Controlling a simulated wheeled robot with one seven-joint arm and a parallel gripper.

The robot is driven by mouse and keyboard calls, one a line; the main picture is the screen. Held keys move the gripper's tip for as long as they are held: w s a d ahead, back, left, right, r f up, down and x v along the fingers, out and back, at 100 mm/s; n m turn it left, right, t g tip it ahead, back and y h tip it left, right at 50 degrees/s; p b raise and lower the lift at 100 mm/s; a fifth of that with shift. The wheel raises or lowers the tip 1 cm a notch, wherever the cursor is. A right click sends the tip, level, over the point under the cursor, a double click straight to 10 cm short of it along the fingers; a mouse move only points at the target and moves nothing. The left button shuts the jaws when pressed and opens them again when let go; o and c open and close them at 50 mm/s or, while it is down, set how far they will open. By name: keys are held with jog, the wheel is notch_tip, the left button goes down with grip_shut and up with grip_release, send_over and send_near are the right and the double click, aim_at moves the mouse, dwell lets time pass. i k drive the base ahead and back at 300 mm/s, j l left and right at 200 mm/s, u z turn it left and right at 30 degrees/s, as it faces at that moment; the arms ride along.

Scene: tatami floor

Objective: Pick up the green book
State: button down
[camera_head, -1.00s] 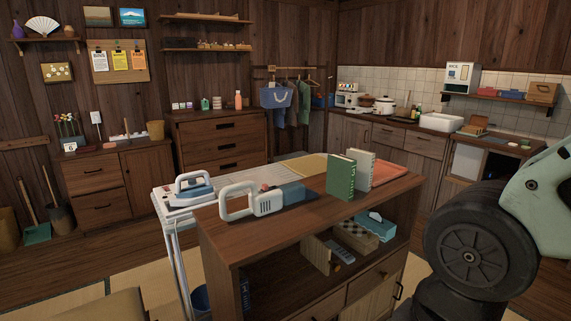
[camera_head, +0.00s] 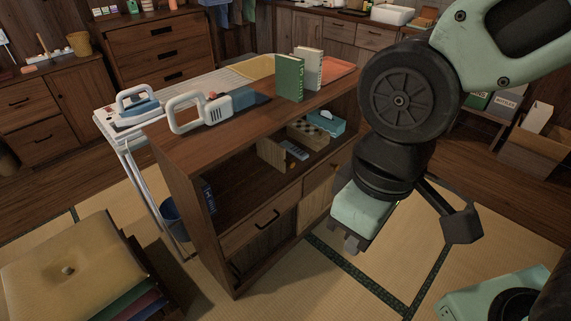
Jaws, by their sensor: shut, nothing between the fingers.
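The green book (camera_head: 289,79) stands upright on the wooden top of the low shelf unit (camera_head: 215,137), near its right end. A cream-coloured book (camera_head: 311,66) stands upright just behind it to the right. My gripper (camera_head: 351,244) hangs low in front of the shelf unit, to the right of its drawers. It is shut, with nothing seen in it, and it is well below and apart from the green book. My arm fills the right part of the view.
A white handled appliance (camera_head: 200,112) stands on the same top, left of the books. A tissue box (camera_head: 325,123) and small boxes lie on the shelf below. An iron (camera_head: 138,103) rests on the ironing board behind. A yellow cushion (camera_head: 68,268) is front left. Tatami beside the unit is clear.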

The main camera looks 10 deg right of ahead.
aim_at(289, 70)
jog(key=i+l+u, duration=0.2)
jog(key=i+l, duration=0.25)
jog(key=l, duration=0.2)
jog(key=i+l, duration=0.15)
jog(key=l, duration=0.15)
jog(key=i+l+u, duration=0.15)
jog(key=l, duration=0.2)
jog(key=i+l+u, duration=0.1)
jog(key=i+l, duration=0.15)
jog(key=i+l+u, duration=0.1)
jog(key=l, duration=0.35)
jog(key=i+l, duration=0.2)
jog(key=l, duration=0.2)
jog(key=i+u, duration=0.05)
